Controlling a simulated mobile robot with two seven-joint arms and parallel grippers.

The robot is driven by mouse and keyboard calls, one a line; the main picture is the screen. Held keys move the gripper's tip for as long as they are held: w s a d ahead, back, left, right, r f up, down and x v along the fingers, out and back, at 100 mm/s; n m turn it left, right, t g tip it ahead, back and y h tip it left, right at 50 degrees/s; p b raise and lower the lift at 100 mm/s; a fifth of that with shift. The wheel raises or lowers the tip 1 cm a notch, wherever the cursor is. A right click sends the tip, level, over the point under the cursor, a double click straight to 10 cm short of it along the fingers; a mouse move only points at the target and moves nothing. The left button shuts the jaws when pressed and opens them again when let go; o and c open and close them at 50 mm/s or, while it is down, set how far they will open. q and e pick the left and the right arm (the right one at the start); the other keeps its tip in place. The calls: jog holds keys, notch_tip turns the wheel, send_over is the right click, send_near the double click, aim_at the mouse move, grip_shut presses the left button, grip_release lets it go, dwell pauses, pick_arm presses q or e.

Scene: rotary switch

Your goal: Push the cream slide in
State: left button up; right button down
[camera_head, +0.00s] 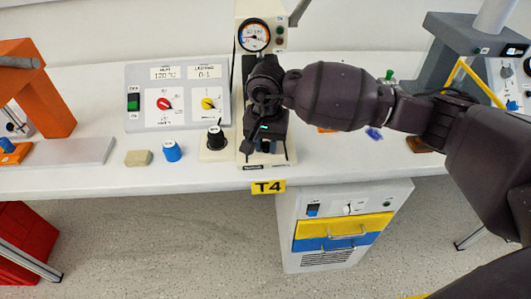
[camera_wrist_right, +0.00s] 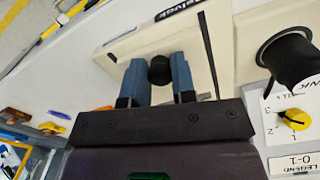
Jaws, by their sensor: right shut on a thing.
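My right gripper (camera_head: 265,146) is over the front of the cream machine base (camera_head: 284,158), pointing down. The right wrist view shows its two blue fingers (camera_wrist_right: 161,76) on either side of a round black knob (camera_wrist_right: 160,70), shut on it. The cream base (camera_wrist_right: 128,38) with a dark name label lies around and beyond the knob. A dark slot or edge (camera_wrist_right: 210,58) runs beside the right finger. I cannot tell the cream slide apart from the base, nor how far in it is. My left gripper is not in view.
A pressure gauge (camera_head: 254,35) tops the machine. Left of it stand a black knob on a cream plate (camera_head: 215,138), a control panel (camera_head: 180,117), a blue knob (camera_head: 172,151) and a beige block (camera_head: 138,158). A drawer cabinet (camera_head: 343,235) stands below.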

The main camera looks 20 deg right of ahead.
jog(key=w, duration=0.2)
jog(key=b, duration=0.1)
jog(key=shift+w+d+f, duration=0.3)
jog(key=shift+w+d, duration=0.1)
jog(key=shift+w+d+r, duration=0.15)
jog(key=shift+w+r, duration=0.1)
jog(key=shift+w, duration=0.3)
jog(key=c, duration=0.9)
grip_release()
jog(key=shift+c, duration=0.2)
notch_tip(320, 180, up, 8)
jog(key=p, duration=0.1)
jog(key=shift+f, duration=0.2)
jog(key=shift+c, duration=0.3)
